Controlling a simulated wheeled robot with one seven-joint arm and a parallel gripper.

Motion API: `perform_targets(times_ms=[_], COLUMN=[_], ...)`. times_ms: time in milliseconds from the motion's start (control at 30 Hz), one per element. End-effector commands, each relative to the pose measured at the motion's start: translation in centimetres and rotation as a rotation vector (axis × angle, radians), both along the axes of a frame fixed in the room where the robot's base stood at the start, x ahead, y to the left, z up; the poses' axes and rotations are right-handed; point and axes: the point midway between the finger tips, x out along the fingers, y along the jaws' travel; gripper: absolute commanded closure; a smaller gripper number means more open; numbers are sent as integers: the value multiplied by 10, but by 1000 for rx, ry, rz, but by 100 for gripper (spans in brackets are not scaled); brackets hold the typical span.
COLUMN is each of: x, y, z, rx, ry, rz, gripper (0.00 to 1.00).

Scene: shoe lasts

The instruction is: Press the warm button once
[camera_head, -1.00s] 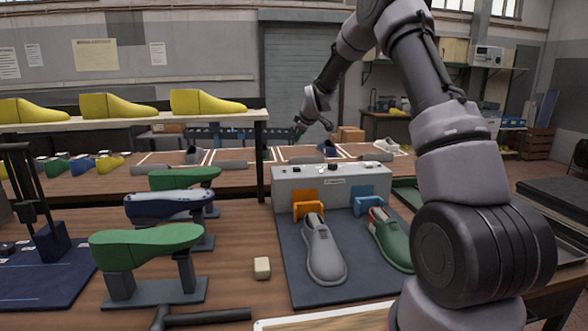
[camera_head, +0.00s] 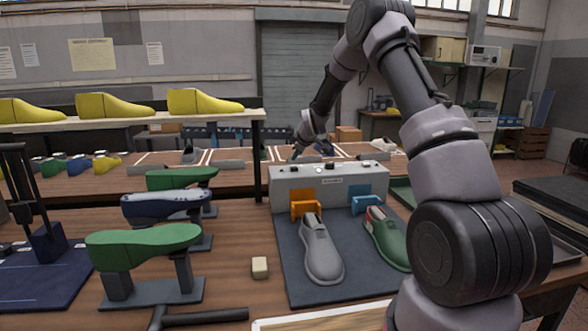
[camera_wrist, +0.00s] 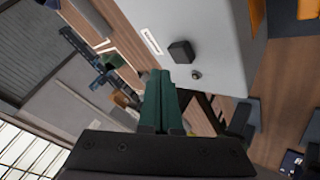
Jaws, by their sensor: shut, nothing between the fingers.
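A grey box (camera_head: 285,188) stands at the back of the dark mat, with several small controls (camera_head: 318,170) on top. I cannot tell which is the warm button. In the wrist view, the box's surface (camera_wrist: 220,30) carries a black block (camera_wrist: 182,52), a small round knob (camera_wrist: 196,75) and a white label (camera_wrist: 152,40) too small to read. My gripper (camera_head: 294,157) is just above the box's rear left part in the head view. Its green fingers (camera_wrist: 160,76) are shut and empty, close to the black block; contact cannot be made out.
An orange holder (camera_head: 304,208) and a blue holder (camera_head: 366,203) are at the box's front. A grey shoe (camera_head: 320,250) and a green shoe (camera_head: 385,240) lie on the mat (camera_head: 300,290). Green lasts (camera_head: 145,245) on stands are at left, below a shelf (camera_head: 200,118).

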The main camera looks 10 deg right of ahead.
Motion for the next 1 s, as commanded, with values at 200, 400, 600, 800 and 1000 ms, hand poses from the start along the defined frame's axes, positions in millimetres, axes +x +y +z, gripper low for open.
perform_targets(times_ms=[200, 400, 600, 800, 1000], x=[0, 0, 0, 0, 0], y=[0, 0, 0, 0, 0], z=[-11, -12, -12, -12, -11], rx=[0, 0, 0, 0, 0], ry=[0, 0, 0, 0, 0], rz=[0, 0, 0, 0, 0], gripper=[100, 100, 100, 100, 100])
